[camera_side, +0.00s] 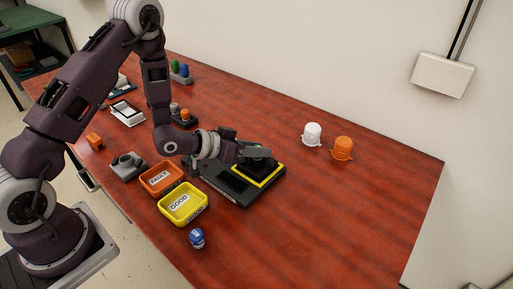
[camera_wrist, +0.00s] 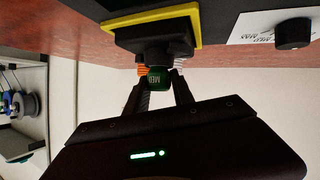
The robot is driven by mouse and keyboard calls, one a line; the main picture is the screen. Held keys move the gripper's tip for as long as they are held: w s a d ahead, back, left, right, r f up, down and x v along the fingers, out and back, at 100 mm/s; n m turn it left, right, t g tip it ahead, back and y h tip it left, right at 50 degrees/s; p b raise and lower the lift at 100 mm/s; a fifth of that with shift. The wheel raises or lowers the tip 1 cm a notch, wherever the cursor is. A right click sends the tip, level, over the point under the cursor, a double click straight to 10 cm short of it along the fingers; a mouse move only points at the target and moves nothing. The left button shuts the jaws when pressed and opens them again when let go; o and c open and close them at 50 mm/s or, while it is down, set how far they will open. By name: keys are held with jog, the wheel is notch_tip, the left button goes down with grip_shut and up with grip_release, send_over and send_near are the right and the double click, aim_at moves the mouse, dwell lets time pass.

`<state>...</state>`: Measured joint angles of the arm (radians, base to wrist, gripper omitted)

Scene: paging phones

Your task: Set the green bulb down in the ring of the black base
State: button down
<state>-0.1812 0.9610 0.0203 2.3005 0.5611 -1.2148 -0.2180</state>
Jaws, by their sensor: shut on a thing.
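The black base (camera_side: 262,168) has a yellow border and sits on a dark panel. In the wrist view the base (camera_wrist: 150,40) is right against the bulb's far end. The bulb lines up with the base's ring, but I cannot tell whether it is seated. In the side view my gripper mostly hides the bulb and the ring.
A yellow GOOD tray (camera_side: 190,216) and an orange FAULT tray (camera_side: 153,187) stand left of the panel. A blue bulb (camera_side: 197,238) stands in front. White (camera_side: 312,134) and orange (camera_side: 342,149) lamps stand at right. A grey holder (camera_side: 182,79) is at the back. The right front is clear.

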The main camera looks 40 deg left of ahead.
jog(key=c, duration=0.7)
grip_release()
jog(key=shift+r, duration=2.85)
jog(key=shift+r, duration=0.1)
jog(key=s+a+r+n+g+y, duration=0.1)
jog(key=s+a+r+g+y, duration=0.35)
jog(key=s+r, duration=0.9)
jog(key=shift+g, duration=0.75)
jog(key=s, duration=0.6)
jog(key=s+d+r, duration=0.1)
jog(key=s, duration=0.5)
jog(key=s+d+r, duration=0.1)
jog(key=s, duration=0.5)
jog(key=shift+s+d+r, duration=0.1)
jog(key=shift+d+r, duration=0.05)
jog(key=shift+d, duration=0.1)
